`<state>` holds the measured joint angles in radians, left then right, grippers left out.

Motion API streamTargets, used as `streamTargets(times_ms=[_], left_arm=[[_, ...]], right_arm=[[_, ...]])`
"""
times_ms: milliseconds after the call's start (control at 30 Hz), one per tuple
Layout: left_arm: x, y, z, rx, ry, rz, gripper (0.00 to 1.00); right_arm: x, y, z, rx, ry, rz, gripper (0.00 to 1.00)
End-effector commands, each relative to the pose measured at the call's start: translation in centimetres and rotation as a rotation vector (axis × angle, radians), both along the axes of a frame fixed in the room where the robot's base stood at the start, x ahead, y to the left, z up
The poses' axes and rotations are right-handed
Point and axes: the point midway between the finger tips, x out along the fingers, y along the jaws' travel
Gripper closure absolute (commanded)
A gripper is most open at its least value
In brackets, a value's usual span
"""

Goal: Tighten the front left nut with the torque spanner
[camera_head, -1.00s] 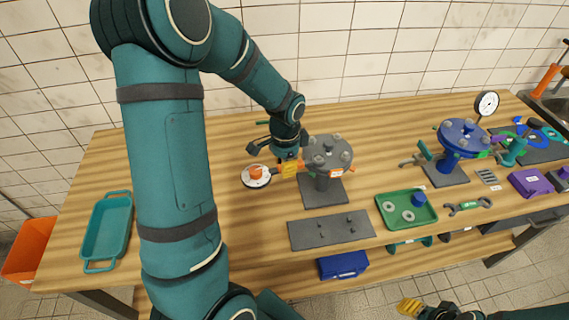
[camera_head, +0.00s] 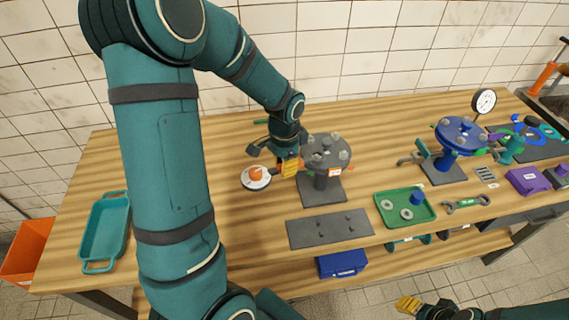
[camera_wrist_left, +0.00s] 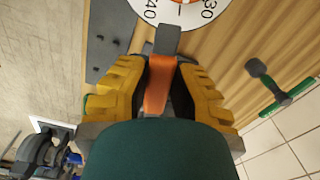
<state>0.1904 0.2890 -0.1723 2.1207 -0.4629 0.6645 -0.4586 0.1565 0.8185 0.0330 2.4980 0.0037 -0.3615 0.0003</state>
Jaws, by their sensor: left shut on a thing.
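My left gripper (camera_head: 290,167) is low over the bench, just left of the grey flanged pump (camera_head: 319,180). In the left wrist view its yellow fingers are shut on the orange handle (camera_wrist_left: 159,84) of the torque spanner. The spanner's grey end (camera_wrist_left: 167,40) points at a white dial (camera_wrist_left: 207,14) with numbers; I cannot tell whether they touch. In the head view the dial (camera_head: 256,184) has an orange centre. Several nuts stand on the pump's round top, the front left nut (camera_head: 317,159) among them. My right gripper (camera_head: 408,304) is at the bottom edge, its jaw gap unclear.
A grey plate with pegs (camera_head: 300,233) and a green tray (camera_head: 386,209) with washers lie in front. A blue pump (camera_head: 460,137), a gauge (camera_head: 484,101) and a spanner (camera_head: 466,203) are to the right.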

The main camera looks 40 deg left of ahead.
Motion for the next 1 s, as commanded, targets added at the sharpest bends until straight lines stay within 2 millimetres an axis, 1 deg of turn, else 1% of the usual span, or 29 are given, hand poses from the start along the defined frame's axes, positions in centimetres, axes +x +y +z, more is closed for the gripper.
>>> streamTargets(times_ms=[700, 1000], left_arm=[[0.1, 0.0, 3.2, 0.000, -0.002, 0.000, 1.00], [0.0, 0.0, 3.5, 0.000, -0.001, -0.001, 1.00]], right_arm=[[0.0, 0.0, 2.2, 0.000, 0.000, 0.000, 0.53], [0.0, 0.0, 2.3, 0.000, 0.000, 0.000, 0.53]])
